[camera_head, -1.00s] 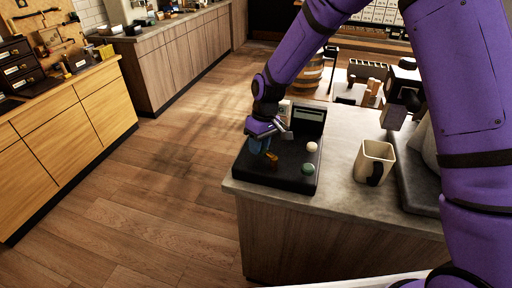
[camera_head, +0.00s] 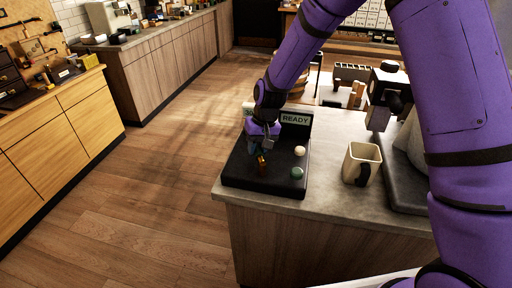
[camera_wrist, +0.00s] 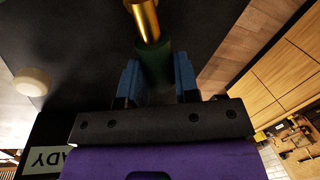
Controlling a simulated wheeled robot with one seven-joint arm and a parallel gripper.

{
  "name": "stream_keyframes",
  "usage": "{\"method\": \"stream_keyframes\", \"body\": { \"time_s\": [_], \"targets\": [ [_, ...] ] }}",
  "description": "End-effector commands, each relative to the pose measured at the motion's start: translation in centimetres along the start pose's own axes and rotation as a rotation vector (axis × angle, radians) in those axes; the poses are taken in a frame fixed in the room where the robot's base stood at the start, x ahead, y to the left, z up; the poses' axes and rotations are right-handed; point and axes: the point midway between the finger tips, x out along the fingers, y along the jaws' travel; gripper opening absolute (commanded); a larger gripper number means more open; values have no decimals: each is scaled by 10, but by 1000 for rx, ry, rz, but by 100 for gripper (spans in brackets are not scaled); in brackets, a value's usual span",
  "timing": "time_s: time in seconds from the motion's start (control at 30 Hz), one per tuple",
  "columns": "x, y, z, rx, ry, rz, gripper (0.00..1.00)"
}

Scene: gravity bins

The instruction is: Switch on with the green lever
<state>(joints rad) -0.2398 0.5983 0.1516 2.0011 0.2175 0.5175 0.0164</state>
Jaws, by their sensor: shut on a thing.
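A black control panel (camera_head: 236,173) lies on the counter's left end. Its lever has a brass shaft (camera_wrist: 146,20) and a dark green grip (camera_wrist: 155,66). In the wrist view my gripper (camera_wrist: 157,80) has its blue fingers on both sides of the green grip, shut on it. In the head view my gripper (camera_head: 258,157) is low over the panel, and the brass shaft shows beside the fingers; the grip is mostly hidden. The display (camera_head: 294,119) at the panel's back reads READY.
A cream knob (camera_head: 299,151) and a green knob (camera_head: 297,172) sit on the panel right of my gripper. Open wooden floor lies to the left.

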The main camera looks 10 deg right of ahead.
Motion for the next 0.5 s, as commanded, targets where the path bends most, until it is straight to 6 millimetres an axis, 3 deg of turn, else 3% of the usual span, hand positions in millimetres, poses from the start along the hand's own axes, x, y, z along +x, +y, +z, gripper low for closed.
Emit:
{"method": "stream_keyframes", "body": {
  "time_s": [0.4, 0.43, 0.5],
  "targets": [
    [0, 2, 0, 13, 3, 0, 0],
    [0, 2, 0, 13, 3, 0, 34],
    [0, 2, 0, 12, 3, 0, 50]
  ]
}}
